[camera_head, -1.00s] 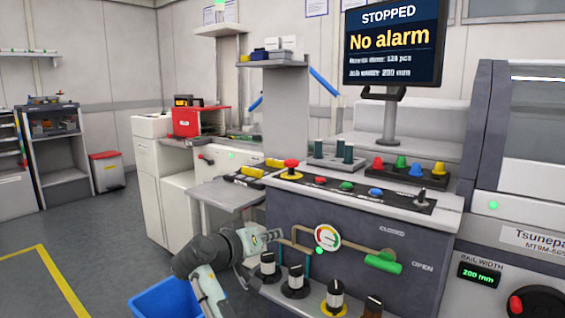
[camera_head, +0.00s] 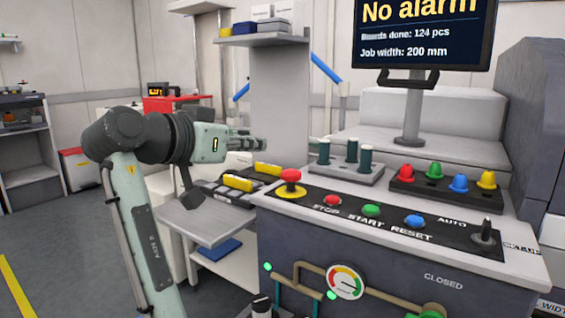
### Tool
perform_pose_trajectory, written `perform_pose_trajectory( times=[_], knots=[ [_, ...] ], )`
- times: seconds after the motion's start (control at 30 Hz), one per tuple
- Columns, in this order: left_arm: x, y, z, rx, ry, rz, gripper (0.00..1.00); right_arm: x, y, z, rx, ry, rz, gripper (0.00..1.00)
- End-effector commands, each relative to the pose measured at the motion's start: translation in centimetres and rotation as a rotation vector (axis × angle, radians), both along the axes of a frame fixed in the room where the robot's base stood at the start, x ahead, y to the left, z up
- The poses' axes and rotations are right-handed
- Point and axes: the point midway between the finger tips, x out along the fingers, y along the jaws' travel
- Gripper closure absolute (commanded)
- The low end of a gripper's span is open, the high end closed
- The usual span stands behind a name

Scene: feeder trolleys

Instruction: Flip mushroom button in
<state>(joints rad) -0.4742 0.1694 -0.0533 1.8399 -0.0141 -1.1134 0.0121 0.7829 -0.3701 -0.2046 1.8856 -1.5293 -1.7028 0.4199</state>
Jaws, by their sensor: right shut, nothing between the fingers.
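The red mushroom button (camera_head: 290,176) stands on a yellow round base at the left end of the black control strip (camera_head: 452,234), on top of the dark cabinet. My right gripper (camera_head: 263,144) is shut and empty. It points to the right and shows up and to the left of the button in the picture, apart from it. How far it is from the button in depth is hard to tell. My left gripper is not in view.
Red, green and blue buttons and a black switch (camera_head: 483,232) line the same strip. Behind are a block with dark green posts (camera_head: 352,150) and a row of coloured knobs (camera_head: 434,170). A gauge (camera_head: 345,281) sits on the front.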

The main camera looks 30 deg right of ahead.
Motion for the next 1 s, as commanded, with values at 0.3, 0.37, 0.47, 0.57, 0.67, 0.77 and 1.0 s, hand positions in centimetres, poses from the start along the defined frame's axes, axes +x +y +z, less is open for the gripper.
perform_pose_trajectory(
  times=[0.3, 0.37, 0.47, 0.57, 0.67, 0.77, 1.0],
  knots=[
    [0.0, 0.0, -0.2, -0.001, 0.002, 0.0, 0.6, 0.3, -0.8, -0.2, -0.002, 0.003, -0.001, 1.0],
    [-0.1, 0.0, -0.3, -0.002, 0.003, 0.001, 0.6, 0.6, -1.5, -0.3, -0.004, 0.003, -0.002, 1.0],
    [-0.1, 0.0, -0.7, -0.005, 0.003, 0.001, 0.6, 1.2, -3.2, -0.8, -0.003, 0.004, -0.003, 1.0],
    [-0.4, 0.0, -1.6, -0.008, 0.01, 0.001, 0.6, 2.0, -5.2, -1.2, -0.003, 0.003, -0.004, 1.0],
    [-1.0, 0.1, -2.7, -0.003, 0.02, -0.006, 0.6, 2.8, -7.1, -1.7, -0.004, 0.004, -0.003, 1.0],
    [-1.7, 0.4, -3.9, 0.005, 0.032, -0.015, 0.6, 3.6, -8.9, -2.3, -0.002, 0.003, -0.003, 1.0],
    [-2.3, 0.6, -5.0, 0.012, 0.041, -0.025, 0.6, 3.8, -9.0, -5.6, -0.003, 0.004, 0.001, 1.0]
  ],
)
